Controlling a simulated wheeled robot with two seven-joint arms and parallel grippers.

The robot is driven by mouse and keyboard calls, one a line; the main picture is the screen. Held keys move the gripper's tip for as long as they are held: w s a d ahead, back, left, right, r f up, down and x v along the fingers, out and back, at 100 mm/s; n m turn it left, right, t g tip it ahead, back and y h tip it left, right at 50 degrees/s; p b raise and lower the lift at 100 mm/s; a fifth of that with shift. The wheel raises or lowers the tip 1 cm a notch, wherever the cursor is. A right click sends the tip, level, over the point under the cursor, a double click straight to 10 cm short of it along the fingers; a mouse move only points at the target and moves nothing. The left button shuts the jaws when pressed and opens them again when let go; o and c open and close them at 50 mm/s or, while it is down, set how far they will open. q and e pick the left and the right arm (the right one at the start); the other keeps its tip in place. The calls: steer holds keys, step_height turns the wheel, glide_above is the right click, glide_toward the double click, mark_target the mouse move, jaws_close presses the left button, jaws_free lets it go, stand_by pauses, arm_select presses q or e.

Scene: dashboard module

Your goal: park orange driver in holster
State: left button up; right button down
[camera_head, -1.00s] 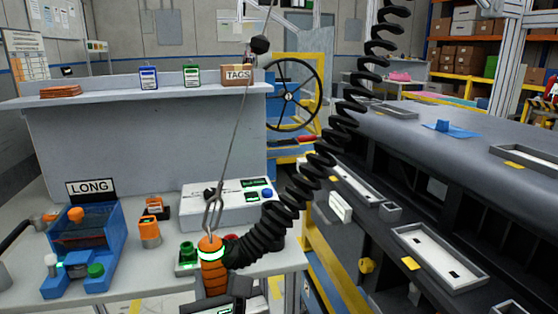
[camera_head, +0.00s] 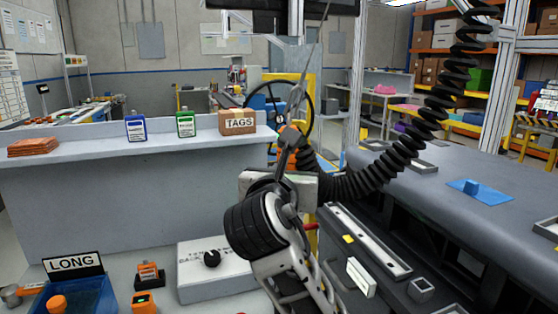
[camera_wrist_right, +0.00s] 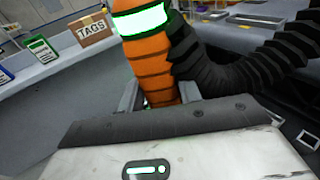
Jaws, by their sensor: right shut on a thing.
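The orange driver (camera_head: 289,139) hangs from a thin cable, with a black coiled hose at its side. My right gripper (camera_head: 290,172) is shut on it, and my wrist hides much of its lower part in the head view. In the right wrist view the ribbed orange driver (camera_wrist_right: 148,62) stands between the fingers (camera_wrist_right: 160,98), with a glowing white-green band near its top. It is held in the air above the bench. I cannot clearly make out a holster. My left gripper is not in view.
A grey shelf (camera_head: 90,160) carries a TAGS box (camera_head: 238,121), blue and green devices and orange cards. A long dark dashboard (camera_head: 400,205) lies at right.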

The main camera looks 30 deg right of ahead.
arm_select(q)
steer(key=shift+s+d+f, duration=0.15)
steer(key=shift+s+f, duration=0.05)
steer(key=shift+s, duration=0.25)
arm_select(e)
steer(key=shift+s+r, duration=0.1)
steer(key=shift+s, duration=0.05)
